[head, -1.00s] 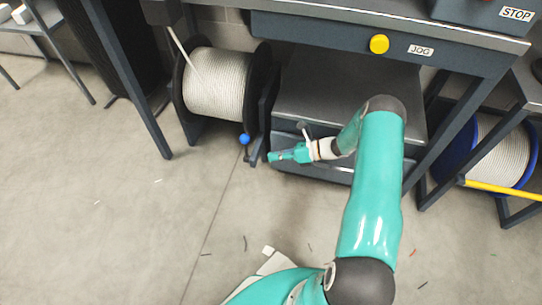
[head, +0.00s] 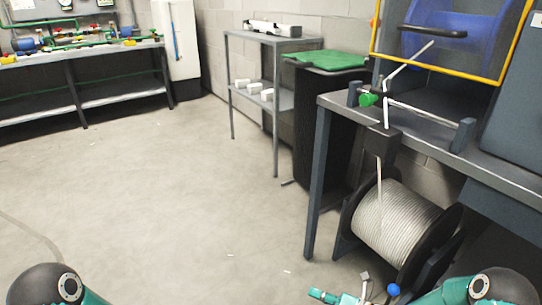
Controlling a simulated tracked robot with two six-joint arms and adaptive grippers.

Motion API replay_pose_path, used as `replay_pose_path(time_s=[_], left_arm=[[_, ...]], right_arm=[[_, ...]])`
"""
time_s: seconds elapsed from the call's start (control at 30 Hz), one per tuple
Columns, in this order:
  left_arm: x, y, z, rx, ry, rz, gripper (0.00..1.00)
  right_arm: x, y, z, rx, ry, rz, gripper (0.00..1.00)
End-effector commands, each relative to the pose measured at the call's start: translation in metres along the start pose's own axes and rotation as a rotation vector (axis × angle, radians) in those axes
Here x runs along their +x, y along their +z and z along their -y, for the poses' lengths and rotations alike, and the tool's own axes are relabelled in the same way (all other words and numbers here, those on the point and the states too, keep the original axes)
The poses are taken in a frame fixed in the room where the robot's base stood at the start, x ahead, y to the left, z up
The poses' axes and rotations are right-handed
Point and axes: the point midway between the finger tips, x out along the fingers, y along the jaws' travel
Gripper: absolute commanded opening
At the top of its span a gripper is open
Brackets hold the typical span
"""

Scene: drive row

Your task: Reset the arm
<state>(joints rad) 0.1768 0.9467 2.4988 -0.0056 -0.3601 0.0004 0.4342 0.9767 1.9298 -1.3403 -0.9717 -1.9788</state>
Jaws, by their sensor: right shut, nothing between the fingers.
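My right gripper (head: 322,296) is low in the head view, small and teal, and its fingers are shut with nothing between them. A blue ball knob (head: 393,290) shows just right of it, near the spool; I cannot tell whether they touch. The spool of pale cable (head: 400,224) stands under the bench, with cable running up from it. On the bench above, a pale arm (head: 409,63) slants up to the right beside a green knob (head: 368,99). My left arm's joint shows at the lower left; its gripper is out of view.
The grey bench (head: 500,168) fills the right, with a yellow-edged guard (head: 440,67) on top. A shelf table (head: 270,38) and a dark bin with a green top (head: 328,58) stand behind. A pipework bench (head: 80,56) is far left. The floor between is clear.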

Motion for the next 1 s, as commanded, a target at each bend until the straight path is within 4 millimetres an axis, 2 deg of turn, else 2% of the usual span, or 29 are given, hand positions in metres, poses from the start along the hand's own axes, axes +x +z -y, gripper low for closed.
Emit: replay_pose_path(time_s=[0.03,0.07,0.17,0.2,0.27,0.3,0.43,0.6,0.8,0.83,0.9,1.0], left_arm=[[0.000,0.000,0.000,0.000,0.000,0.000,0.00],[0.000,0.000,0.000,0.000,0.000,0.000,0.00],[0.000,0.000,0.000,0.000,0.000,0.000,0.00],[0.000,0.000,0.000,0.000,0.000,0.000,0.00],[0.000,0.000,0.000,0.000,0.000,0.000,0.00],[0.000,0.000,0.000,0.000,0.000,0.000,0.00],[0.000,0.000,0.000,0.000,0.000,0.000,0.00],[0.000,0.000,0.000,0.000,0.000,0.000,0.00],[0.000,0.000,0.000,0.000,0.000,0.000,0.00],[0.000,0.000,0.000,0.000,0.000,0.000,0.00],[-0.023,0.001,-0.008,0.000,0.000,0.001,0.00],[-0.044,0.000,-0.016,0.000,0.000,-0.001,0.00]], right_arm=[[0.014,-0.023,-0.008,0.210,-0.057,-0.009,0.00],[0.019,-0.034,-0.008,0.343,-0.101,-0.003,0.00],[0.022,-0.079,-0.001,0.811,-0.277,0.041,0.00],[0.017,-0.098,0.004,1.002,-0.355,0.075,0.00],[0.005,-0.127,0.013,1.278,-0.475,0.149,0.00],[-0.006,-0.145,0.019,1.456,-0.553,0.213,0.00],[-0.050,-0.196,0.037,1.972,-0.769,0.493,0.00],[-0.090,-0.235,0.045,2.410,-0.905,0.868,0.00],[-0.105,-0.251,0.047,2.718,-0.905,1.204,0.00],[-0.105,-0.252,0.046,-2.741,0.887,-1.235,0.00],[-0.111,-0.241,0.024,-2.733,0.870,-1.236,0.00],[-0.117,-0.233,0.005,-2.736,0.871,-1.236,0.00]])
